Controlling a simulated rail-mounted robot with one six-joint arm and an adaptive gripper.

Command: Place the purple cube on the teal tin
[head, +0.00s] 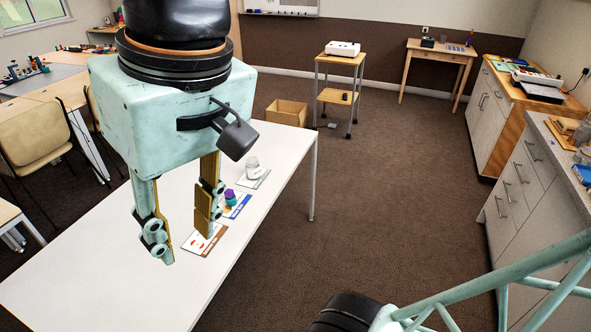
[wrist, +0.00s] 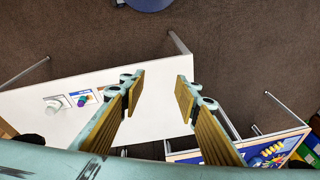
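My gripper (head: 188,248) is open and empty above the white table; in the wrist view (wrist: 160,92) its two fingers stand wide apart with nothing between them. A small purple cube (head: 229,193) and a teal tin (head: 231,201) are together on a blue-and-white card at the table's right side. The purple shows at the tin's upper edge in the head view; they are too small to tell surely whether it rests on top. In the wrist view the purple (wrist: 81,104) and teal patches touch, left of the fingers.
A clear jar (head: 252,168) stands on a grey card behind the tin. A brown-edged card (head: 204,240) lies in front, partly hidden by my finger. The white table (head: 70,270) is otherwise largely bare. A cardboard box (head: 287,113) and trolley (head: 338,95) stand beyond on the floor.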

